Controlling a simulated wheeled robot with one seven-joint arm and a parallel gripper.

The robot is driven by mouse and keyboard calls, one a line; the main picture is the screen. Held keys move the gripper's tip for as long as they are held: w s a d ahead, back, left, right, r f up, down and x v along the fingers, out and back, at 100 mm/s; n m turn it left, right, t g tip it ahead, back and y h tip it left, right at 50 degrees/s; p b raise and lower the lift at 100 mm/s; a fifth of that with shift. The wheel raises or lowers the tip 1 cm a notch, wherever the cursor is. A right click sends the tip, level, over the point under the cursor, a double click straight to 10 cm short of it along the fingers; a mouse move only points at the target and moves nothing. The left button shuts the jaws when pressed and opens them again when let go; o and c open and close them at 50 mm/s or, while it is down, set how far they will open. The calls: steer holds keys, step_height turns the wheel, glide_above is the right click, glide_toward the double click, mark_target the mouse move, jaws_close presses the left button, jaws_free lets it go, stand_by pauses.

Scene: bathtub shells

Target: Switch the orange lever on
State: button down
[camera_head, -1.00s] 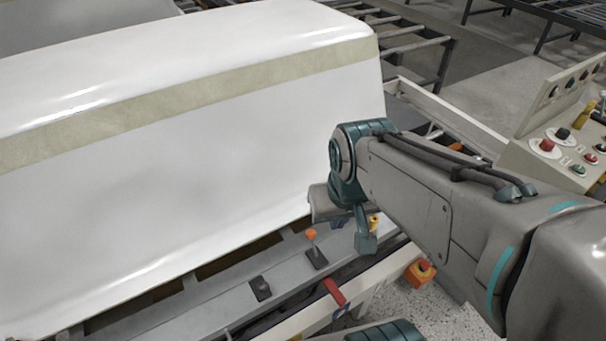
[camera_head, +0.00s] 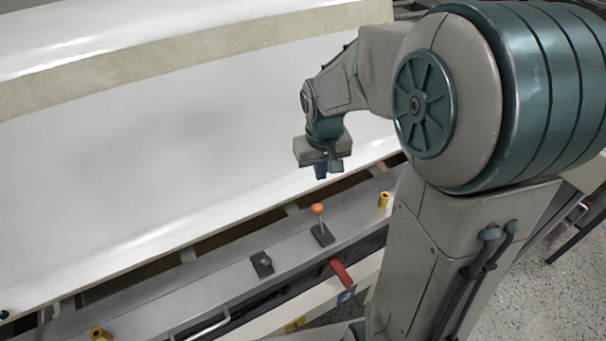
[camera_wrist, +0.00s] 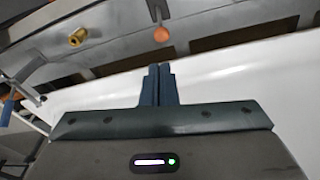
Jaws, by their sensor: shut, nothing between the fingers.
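The orange lever (camera_head: 317,210) stands on a small dark base plate on the grey rail below the white shell. It has an orange ball knob on a thin grey stem and stands roughly upright with a slight tilt. In the wrist view its orange knob (camera_wrist: 161,34) shows at the top, beyond my fingertips and apart from them. My gripper (camera_head: 321,172) hangs above the lever in the head view, in front of the white shell. In the wrist view my gripper's blue fingers (camera_wrist: 159,70) are together with nothing between them. Nothing hides the lever.
The large white shell (camera_head: 180,140) with a beige band fills the back left. On the rail are a black switch (camera_head: 262,264) and yellow fittings (camera_head: 384,200). A red handle (camera_head: 341,272) juts from the front edge. My arm covers the right side.

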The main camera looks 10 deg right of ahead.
steer(key=b, duration=0.2)
glide_above(318, 216)
steer(key=w, duration=0.3)
step_height(318, 216, down, 7)
steer(key=shift+a+r, duration=0.25)
steer(key=shift+a, duration=0.1)
step_height(318, 216, down, 10)
steer(key=b, duration=0.1)
steer(key=shift+w, duration=0.45)
steer(key=shift+r+n+b, duration=0.1)
steer(key=shift+n+b, duration=0.2)
